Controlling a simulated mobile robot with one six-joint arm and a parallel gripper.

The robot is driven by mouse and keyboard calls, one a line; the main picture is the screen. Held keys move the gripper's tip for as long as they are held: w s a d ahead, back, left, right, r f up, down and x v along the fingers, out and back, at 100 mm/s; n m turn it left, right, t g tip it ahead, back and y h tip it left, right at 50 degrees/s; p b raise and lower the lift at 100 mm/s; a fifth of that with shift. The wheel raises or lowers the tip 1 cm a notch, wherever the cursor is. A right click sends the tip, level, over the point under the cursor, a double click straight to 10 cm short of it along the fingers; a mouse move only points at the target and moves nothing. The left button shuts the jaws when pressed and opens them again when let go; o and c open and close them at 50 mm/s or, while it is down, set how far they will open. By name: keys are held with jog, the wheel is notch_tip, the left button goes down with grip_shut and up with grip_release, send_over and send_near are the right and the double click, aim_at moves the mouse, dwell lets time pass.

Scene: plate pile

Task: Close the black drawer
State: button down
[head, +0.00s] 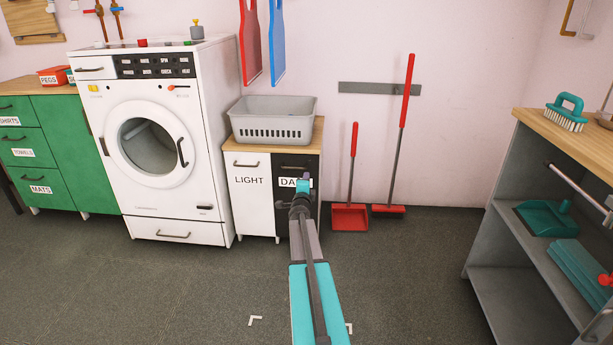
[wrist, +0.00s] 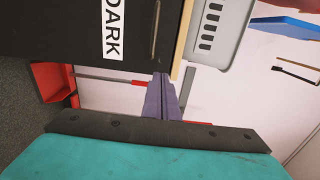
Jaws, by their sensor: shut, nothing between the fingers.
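The black drawer (head: 284,167), labelled DARK, is on the right half of a small cabinet with a wooden top. Its front (wrist: 55,25), label and handle fill the upper left of the wrist view, which is turned sideways. My gripper (head: 303,186) is in front of the black front and covers the end of its label. In the wrist view my gripper (wrist: 162,82) has its fingers together and empty, near the handle end of the front. I cannot tell if they touch it. I cannot tell how far the drawer stands out.
The white LIGHT front (head: 249,195) is beside the black one. A grey basket (head: 272,128) stands on top. A washing machine (head: 155,150) is to the left. A red dustpan (head: 349,217) and broom stand to the right. A shelf (head: 520,220) is far right. The floor in front is clear.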

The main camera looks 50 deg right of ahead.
jog(key=shift+s+a, duration=0.4)
jog(key=shift+a, duration=0.15)
